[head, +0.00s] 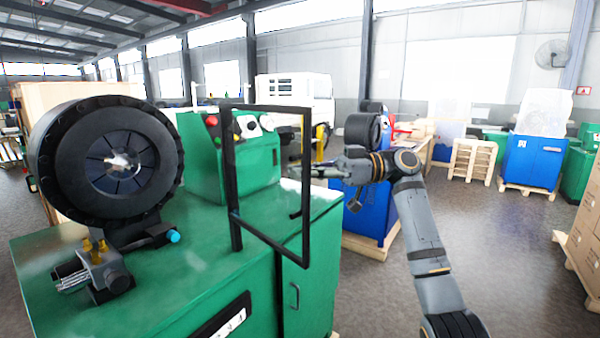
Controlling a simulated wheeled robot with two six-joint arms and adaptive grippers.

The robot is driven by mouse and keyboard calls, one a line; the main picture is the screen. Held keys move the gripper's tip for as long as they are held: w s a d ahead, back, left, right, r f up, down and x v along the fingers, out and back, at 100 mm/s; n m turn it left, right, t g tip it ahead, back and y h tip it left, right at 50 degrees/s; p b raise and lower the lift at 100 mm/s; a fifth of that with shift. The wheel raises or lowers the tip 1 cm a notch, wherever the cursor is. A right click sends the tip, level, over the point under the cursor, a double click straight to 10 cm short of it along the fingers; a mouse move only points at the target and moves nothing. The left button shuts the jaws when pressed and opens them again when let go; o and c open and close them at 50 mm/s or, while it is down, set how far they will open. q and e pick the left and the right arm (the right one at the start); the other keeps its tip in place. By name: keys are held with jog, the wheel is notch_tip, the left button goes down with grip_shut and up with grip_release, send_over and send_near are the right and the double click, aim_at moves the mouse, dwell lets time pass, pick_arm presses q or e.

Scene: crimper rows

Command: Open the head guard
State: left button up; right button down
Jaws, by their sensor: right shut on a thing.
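The head guard (232,180) is a black rectangular frame around a clear panel. It stands upright over the green machine, to the right of the round black crimping head (62,160), and does not cover the head's face. My right gripper (312,171) comes in from the right and is shut at the guard's right upright bar, about mid-height. The exact contact at its fingertips is small and hard to make out. My left gripper is not in view.
The green cabinet (150,285) fills the lower left. A control box (235,165) with buttons stands behind the guard. A blue machine (372,212) on a pallet is behind my right arm. Cardboard boxes (583,215) stand at the right edge. Grey floor (510,260) is open between.

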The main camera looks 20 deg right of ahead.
jog(key=c, duration=1.7)
grip_release()
jog(key=shift+d+f, duration=0.1)
jog(key=shift+f, duration=0.05)
jog(key=shift+s+d, duration=0.1)
jog(key=shift+d, duration=0.05)
jog(key=d, duration=0.4)
jog(key=s+d, duration=0.1)
jog(key=d, duration=0.7)
jog(key=shift+s, duration=0.35)
